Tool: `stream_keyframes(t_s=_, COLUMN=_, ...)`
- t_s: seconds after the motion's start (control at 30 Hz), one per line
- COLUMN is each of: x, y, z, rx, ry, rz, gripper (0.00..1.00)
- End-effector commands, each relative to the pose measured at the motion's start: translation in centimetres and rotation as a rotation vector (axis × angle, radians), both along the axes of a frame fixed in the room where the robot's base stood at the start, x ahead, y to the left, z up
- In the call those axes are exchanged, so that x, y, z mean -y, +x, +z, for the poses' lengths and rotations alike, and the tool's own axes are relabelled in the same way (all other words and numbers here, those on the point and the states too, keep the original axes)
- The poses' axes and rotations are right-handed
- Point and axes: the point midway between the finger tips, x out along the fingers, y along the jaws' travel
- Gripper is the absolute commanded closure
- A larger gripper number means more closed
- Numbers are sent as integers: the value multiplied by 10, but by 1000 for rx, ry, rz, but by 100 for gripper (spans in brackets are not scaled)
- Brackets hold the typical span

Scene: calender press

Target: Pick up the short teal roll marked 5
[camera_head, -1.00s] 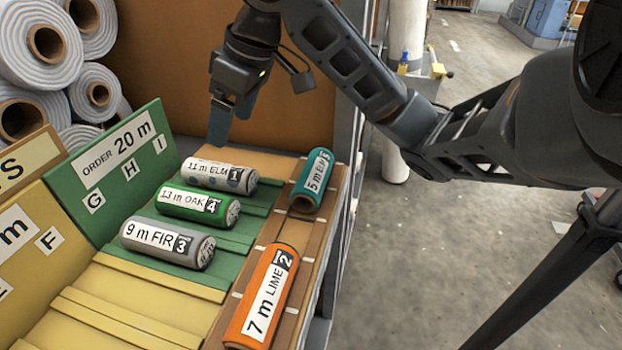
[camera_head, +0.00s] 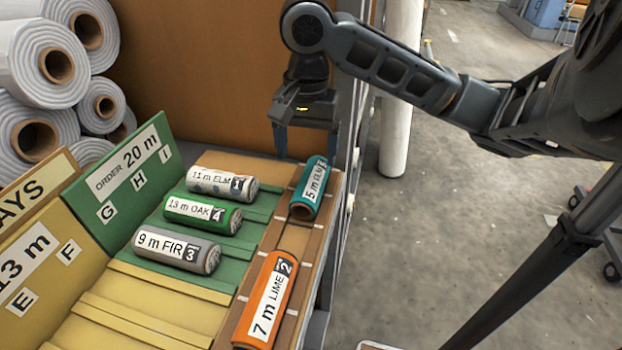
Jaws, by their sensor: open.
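The short teal roll (camera_head: 308,190) lies at the far end of the brown wooden strip (camera_head: 275,238) on the right of the rack. Its white label reads 5 m; the rest of the text is small, and the number mark is hard to read. My gripper (camera_head: 306,155) points down above and just behind the teal roll, apart from it. Its fingers are spread, with nothing seen between them. The right finger hangs close to the roll's far end in the picture.
An orange LIME roll (camera_head: 266,300) marked 2 lies nearer on the same strip. Rolls ELM (camera_head: 222,185), OAK (camera_head: 203,213) and FIR (camera_head: 176,250) lie on the green tray (camera_head: 235,262). A green ORDER 20 m board (camera_head: 120,185) stands left. A grey post (camera_head: 350,150) stands right.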

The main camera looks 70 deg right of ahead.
Motion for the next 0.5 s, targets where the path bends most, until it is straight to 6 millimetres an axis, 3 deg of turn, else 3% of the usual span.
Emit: stream_keyframes(t_s=0.5, x=1, y=-8, z=-44, rx=-13, ry=2, rz=-50, gripper=15)
